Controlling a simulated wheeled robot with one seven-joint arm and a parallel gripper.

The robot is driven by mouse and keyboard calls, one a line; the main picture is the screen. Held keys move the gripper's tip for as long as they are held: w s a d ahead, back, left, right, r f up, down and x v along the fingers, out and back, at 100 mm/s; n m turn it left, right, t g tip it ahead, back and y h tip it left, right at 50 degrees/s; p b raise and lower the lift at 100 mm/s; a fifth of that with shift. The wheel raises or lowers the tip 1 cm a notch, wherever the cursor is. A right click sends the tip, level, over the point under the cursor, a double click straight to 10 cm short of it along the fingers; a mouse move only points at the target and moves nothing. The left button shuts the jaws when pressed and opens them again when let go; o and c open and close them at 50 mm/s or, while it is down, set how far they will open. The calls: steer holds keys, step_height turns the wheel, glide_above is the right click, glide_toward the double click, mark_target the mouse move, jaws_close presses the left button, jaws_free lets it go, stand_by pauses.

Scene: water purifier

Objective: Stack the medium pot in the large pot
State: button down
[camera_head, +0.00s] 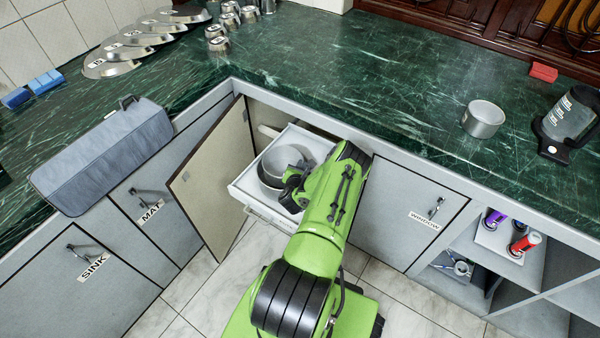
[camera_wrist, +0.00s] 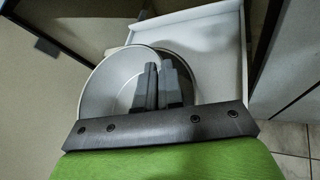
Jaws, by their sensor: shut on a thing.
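A grey metal pot (camera_head: 287,158) is at the white pull-out drawer inside the open cabinet. A second curved metal rim (camera_wrist: 184,58) shows to the right behind the fingers, overlapping the first pot, so two pots appear to be here. I cannot tell whether the held pot is seated inside the other or just above it. In the head view my gripper (camera_head: 293,188) is at the pot's near side, partly hidden by my arm.
A small metal pot (camera_head: 483,120) stands on the green counter at right. The open cabinet door (camera_head: 213,180) is left of the white drawer (camera_head: 243,188). Several lids (camera_head: 135,50) and small pots (camera_head: 222,30) are at the back left. The middle of the counter is clear.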

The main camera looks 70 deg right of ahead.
steer(key=shift+f, duration=0.65)
steer(key=shift+f, duration=0.1)
steer(key=shift+f+b, duration=0.5)
steer(key=shift+b, duration=0.05)
steer(key=c, duration=1.3)
jaws_free()
steer(key=shift+o, duration=0.2)
steer(key=shift+r, duration=0.1)
